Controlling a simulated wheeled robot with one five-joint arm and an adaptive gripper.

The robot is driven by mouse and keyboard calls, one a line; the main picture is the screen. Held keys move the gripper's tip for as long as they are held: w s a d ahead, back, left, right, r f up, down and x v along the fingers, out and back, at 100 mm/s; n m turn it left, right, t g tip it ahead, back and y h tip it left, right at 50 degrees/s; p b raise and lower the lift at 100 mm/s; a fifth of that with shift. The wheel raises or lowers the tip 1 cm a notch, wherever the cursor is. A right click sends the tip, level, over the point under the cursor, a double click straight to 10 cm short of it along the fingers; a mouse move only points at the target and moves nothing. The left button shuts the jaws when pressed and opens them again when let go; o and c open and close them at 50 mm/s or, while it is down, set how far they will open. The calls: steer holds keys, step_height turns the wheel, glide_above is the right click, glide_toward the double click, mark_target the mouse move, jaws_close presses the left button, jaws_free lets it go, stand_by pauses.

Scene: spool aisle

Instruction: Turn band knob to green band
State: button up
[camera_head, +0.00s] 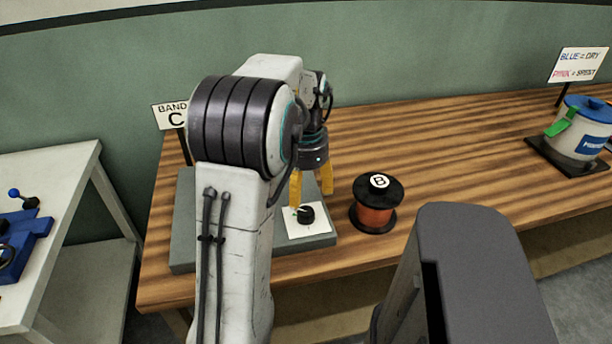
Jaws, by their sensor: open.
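The band knob (306,214) is a small black knob on a white square plate (314,228), at the right front of a grey panel (186,240). My gripper (312,192) has yellow fingers pointing down, spread open. One finger ends close to the knob's left side, the other is behind and to its right. I cannot tell whether either finger touches it. A sign (172,115) reading "BAND C" stands behind the panel. The band colours, including green, cannot be made out. My arm hides most of the panel.
A black and copper-coloured spool (376,205) marked "B" stands close right of the panel. A white pot with a blue lid (580,130) sits on a black base at the far right. The wooden bench (470,150) is clear between them. A white side table (60,180) stands left.

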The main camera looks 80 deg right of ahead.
mark_target(306, 211)
steer(key=shift+r, duration=1.9)
steer(key=shift+r, duration=0.1)
